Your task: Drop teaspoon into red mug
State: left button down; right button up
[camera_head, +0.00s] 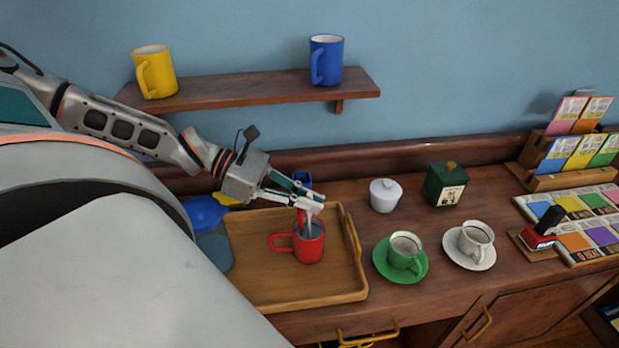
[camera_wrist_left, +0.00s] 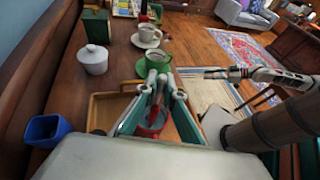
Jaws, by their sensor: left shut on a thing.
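The red mug (camera_head: 309,246) stands upright on the wooden tray (camera_head: 262,297), its handle to the left. My left gripper (camera_head: 314,206) is just above the mug and shut on the teaspoon (camera_head: 308,225), a thin piece hanging down at the mug's mouth. How far the spoon reaches inside is hard to tell. In the left wrist view, my fingers partly hide the mug (camera_wrist_left: 150,131). My right gripper (camera_wrist_left: 216,73) shows small at the right of that view, away from the table; its jaws are too small to judge.
A green cup (camera_head: 404,257) and a white cup (camera_head: 475,241), each on a saucer, stand right of the tray. Behind are a white lidded pot (camera_head: 385,195) and a green tin (camera_head: 446,185). A blue cup (camera_head: 302,180) stands behind my gripper.

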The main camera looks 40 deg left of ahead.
pick_arm(q)
jog(key=shift+f, duration=0.15)
pick_arm(e)
jog(key=shift+s+d+f, duration=0.1)
jog(key=shift+s+f, duration=0.1)
jog(key=shift+f, duration=0.1)
pick_arm(q)
jog(key=c, duration=2.1)
grip_release()
pick_arm(e)
jog(key=shift+w+r, duration=0.1)
pick_arm(q)
jog(key=shift+a, duration=0.1)
